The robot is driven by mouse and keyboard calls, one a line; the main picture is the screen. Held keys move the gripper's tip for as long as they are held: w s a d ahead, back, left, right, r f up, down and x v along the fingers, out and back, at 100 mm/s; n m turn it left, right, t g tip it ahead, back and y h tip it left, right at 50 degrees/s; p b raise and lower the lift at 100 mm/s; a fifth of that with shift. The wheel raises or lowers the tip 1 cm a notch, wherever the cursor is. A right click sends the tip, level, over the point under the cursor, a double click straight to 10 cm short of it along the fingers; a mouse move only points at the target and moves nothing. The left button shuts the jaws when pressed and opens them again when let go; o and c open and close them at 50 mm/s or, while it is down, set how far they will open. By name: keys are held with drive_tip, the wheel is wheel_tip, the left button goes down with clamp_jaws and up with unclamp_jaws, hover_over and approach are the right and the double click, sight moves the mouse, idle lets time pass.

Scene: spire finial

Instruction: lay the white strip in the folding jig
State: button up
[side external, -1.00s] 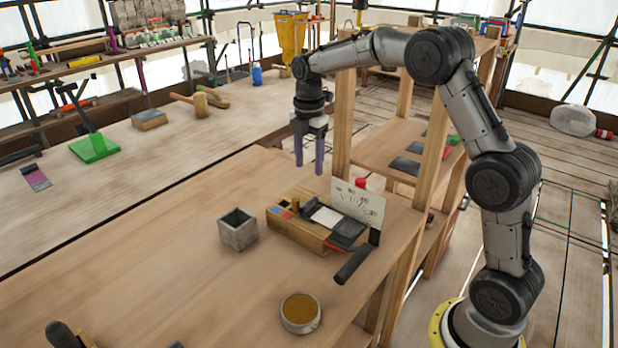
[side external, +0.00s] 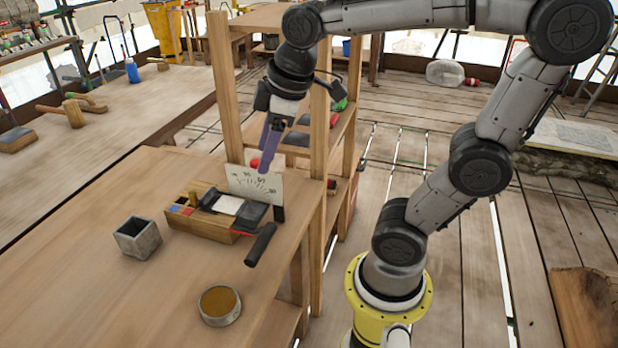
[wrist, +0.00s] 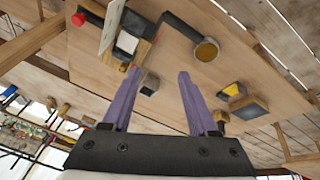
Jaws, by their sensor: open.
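A white flat piece (side external: 228,205) lies between dark plates on top of a wooden block (side external: 205,228), which looks like the folding jig. A black handle (side external: 261,244) sticks out at its front right. In the wrist view the white piece (wrist: 127,42) shows at the upper left, beyond the left finger. My gripper (side external: 266,168) has purple fingers and is tilted, up near the scale card behind the jig. The fingers overlap in the side view. In the wrist view my gripper (wrist: 157,72) is open, with nothing between the fingers.
A scale card (side external: 254,186) stands upright at the jig's back. A grey open box (side external: 138,238) stands left of the jig. A round dish (side external: 220,305) is in front. A wooden shelf frame (side external: 317,140) rises close behind my gripper.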

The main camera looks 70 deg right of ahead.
drive_tip(key=s+a+f+m+t, duration=0.1)
drive_tip(key=s+f+m, duration=0.2)
drive_tip(key=s+m, duration=0.2)
drive_tip(key=s, duration=0.3)
drive_tip(key=shift+s+a+f+t, duration=0.15)
drive_tip(key=shift+a+f+t, duration=0.15)
drive_tip(key=shift+f, duration=0.1)
